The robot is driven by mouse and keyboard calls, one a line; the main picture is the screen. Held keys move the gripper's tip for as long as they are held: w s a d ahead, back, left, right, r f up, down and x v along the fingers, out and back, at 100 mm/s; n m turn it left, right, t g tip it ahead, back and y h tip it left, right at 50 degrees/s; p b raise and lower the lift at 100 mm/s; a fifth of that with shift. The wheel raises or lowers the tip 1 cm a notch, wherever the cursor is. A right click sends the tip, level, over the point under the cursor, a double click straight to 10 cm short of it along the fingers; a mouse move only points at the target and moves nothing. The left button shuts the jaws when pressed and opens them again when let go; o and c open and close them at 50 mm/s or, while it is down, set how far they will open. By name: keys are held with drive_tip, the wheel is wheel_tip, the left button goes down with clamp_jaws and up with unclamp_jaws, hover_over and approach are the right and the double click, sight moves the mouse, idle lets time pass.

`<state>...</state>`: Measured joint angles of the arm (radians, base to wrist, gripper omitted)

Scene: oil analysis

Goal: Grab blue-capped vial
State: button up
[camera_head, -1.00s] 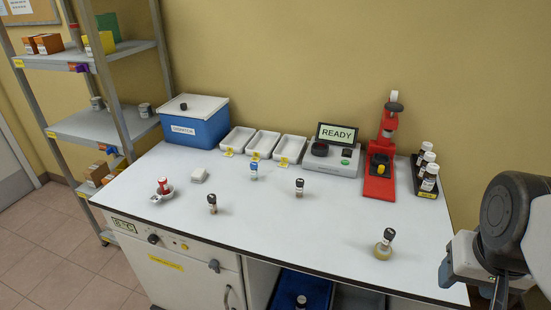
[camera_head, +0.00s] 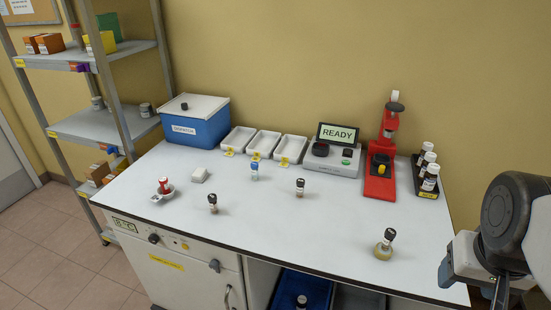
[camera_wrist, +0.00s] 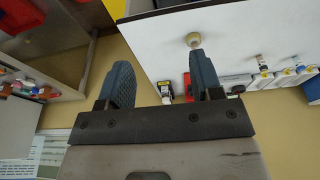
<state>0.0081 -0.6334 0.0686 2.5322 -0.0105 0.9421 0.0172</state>
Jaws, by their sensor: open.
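The blue-capped vial (camera_head: 254,171) stands upright on the white bench, in front of the white trays and clear of other vials. My gripper (camera_wrist: 160,68) is open and empty in the wrist view, its two dark fingers well apart. In the head view my arm's end is at the right edge, far to the right of the blue-capped vial. In the wrist view I cannot pick out the blue-capped vial with certainty among small things at the right edge.
Dark-capped vials stand at the bench's front (camera_head: 212,204), middle (camera_head: 300,187) and right (camera_head: 384,244). A red-capped item (camera_head: 165,186) sits in a small dish. Behind are white trays (camera_head: 262,144), a READY device (camera_head: 333,158), a red press (camera_head: 381,180) and a vial rack (camera_head: 425,185).

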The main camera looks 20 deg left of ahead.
drive_tip(key=m+g+y, duration=0.4)
drive_tip(key=m+y, duration=0.6)
drive_tip(key=m, duration=0.1)
hover_over(256, 164)
drive_tip(key=s+d, duration=0.4)
drive_tip(key=d, duration=0.5)
drive_tip(key=s+d, duration=0.4)
drive_tip(key=d, duration=0.5)
wheel_tip(256, 164, down, 8)
drive_tip(key=w+a+f+m+y, duration=0.1)
drive_tip(key=w+a+f, duration=0.2)
drive_tip(key=a, duration=0.1)
drive_tip(key=w+a+f+m+y, duration=0.1)
drive_tip(key=w+a+f+m, duration=0.1)
drive_tip(key=a+f, duration=0.1)
drive_tip(key=w+a+f+m+y, duration=0.1)
drive_tip(key=w+a+f+m, duration=0.1)
drive_tip(key=a, duration=0.4)
drive_tip(key=shift+w+f+y, duration=0.3)
drive_tip(key=shift+w+f, duration=0.45)
drive_tip(key=shift+w, duration=0.05)
drive_tip(key=shift+w+a+f, duration=0.15)
drive_tip(key=shift+a, duration=0.05)
drive_tip(key=shift+a, duration=0.1)
drive_tip(key=shift+x, duration=1.15)
